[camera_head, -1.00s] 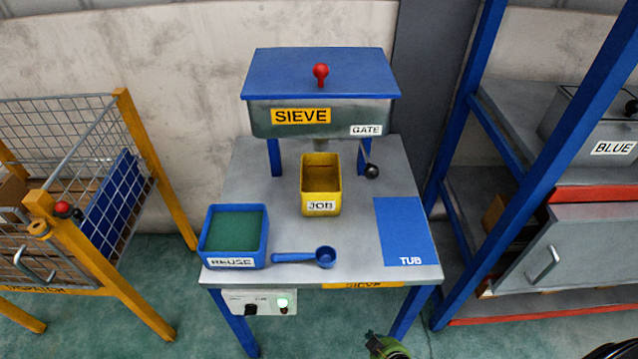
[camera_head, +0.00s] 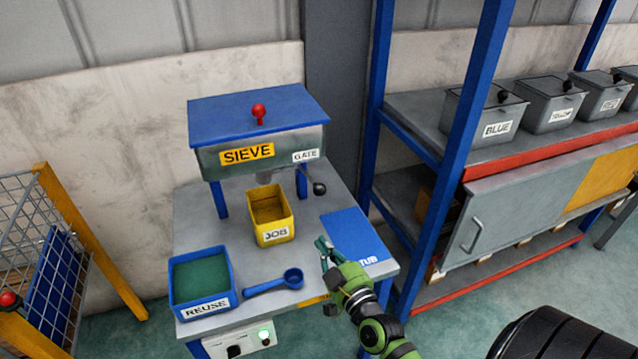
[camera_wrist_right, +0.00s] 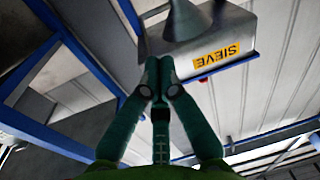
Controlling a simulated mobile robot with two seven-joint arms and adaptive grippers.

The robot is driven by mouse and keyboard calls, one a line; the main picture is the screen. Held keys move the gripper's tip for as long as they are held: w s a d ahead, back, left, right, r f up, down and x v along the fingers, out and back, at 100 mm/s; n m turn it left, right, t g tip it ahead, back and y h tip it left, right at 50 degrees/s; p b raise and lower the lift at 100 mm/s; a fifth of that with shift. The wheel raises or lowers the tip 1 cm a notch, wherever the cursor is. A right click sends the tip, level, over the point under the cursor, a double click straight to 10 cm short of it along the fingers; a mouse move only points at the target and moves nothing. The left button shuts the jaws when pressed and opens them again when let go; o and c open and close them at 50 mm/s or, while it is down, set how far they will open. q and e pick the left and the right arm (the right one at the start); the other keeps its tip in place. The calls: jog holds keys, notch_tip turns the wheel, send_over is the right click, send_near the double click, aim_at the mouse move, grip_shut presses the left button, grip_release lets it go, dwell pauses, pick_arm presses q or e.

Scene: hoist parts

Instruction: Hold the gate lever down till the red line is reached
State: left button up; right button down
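The gate lever (camera_head: 319,188) ends in a black ball knob at the right of the grey sieve hopper (camera_head: 215,160), below the GATE label. The yellow JOB tub (camera_head: 272,236) stands on the bench under the hopper spout, with brownish contents inside. I cannot make out a red line. My right gripper (camera_head: 323,246) is over the bench's front right, in front of the lever and apart from it. In the right wrist view its fingertips (camera_wrist_right: 158,70) meet with nothing between them, and the hopper (camera_wrist_right: 235,35) appears upside down beyond. My left gripper is out of view.
The blue REUSE tray (camera_head: 203,307) and blue scoop (camera_head: 275,284) lie at the bench's front left. A blue TUB mat (camera_head: 352,226) is bare beside my right gripper. A blue-posted shelf (camera_head: 465,130) stands close on the right. A mesh cart (camera_head: 45,205) is at left.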

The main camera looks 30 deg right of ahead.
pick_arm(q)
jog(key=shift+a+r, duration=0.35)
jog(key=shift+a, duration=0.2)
pick_arm(e)
notch_tip(320, 180, up, 12)
jog(key=s+d+t+h, duration=0.1)
jog(key=t, duration=0.1)
jog(key=shift+s+d+f, duration=0.15)
jog(key=shift+d, duration=0.1)
jog(key=r+p+x, duration=0.1)
jog(key=p+x, duration=0.2)
jog(key=x, duration=0.7)
pick_arm(q)
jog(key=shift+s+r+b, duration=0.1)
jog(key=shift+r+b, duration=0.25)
jog(key=shift+b, duration=0.55)
pick_arm(e)
jog(key=f, duration=0.4)
jog(key=shift+s+d+f, duration=0.3)
jog(key=shift+d, duration=0.1)
